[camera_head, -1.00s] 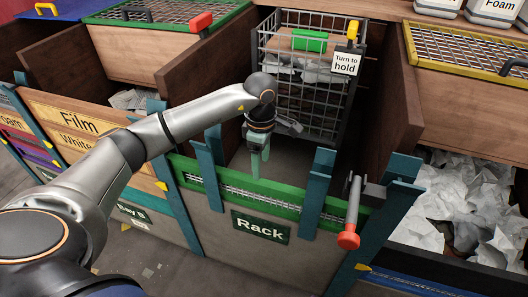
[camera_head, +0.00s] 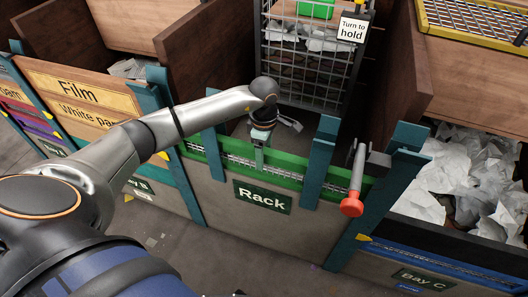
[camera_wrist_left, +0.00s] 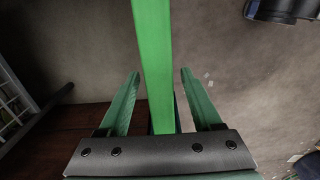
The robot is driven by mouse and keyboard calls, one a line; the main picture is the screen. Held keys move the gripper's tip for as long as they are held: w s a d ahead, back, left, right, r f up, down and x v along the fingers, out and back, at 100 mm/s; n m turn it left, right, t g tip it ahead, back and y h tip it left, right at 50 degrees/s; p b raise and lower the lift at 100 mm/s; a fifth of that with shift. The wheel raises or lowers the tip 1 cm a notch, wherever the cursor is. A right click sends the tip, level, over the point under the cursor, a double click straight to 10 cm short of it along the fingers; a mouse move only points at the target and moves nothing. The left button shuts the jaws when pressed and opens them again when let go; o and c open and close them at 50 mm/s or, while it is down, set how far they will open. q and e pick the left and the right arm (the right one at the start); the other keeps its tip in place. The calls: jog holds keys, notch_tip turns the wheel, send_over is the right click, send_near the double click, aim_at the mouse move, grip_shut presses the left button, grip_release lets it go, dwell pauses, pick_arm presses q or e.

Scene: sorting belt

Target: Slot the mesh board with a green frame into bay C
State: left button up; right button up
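The mesh board with a green frame (camera_head: 285,176) stands long and low across the front of the rack bay, between teal posts, above the "Rack" label (camera_head: 262,197). My left gripper (camera_head: 259,160) is at the board's top edge, left of its middle. In the left wrist view the two fingers (camera_wrist_left: 160,95) are apart, one on each side of the green frame bar (camera_wrist_left: 153,50), with gaps showing between them and the bar. Bay C (camera_head: 425,278) is at the lower right, with crumpled white paper behind its front. My right gripper is not in view.
A red-ended lever (camera_head: 351,204) sits at the rack's right post. A wire cage (camera_head: 305,75) with a "Turn to hold" sign (camera_head: 352,28) stands behind the rack. A dark blue-framed board (camera_head: 440,263) runs across Bay C's front. Bare floor (camera_head: 240,262) lies before the rack.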

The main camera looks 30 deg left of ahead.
pick_arm(q)
grip_shut()
dwell(0.3)
dwell(0.8)
jog(key=c, duration=0.5)
grip_release()
jog(key=shift+c, duration=0.2)
jog(key=c, duration=0.4)
grip_shut()
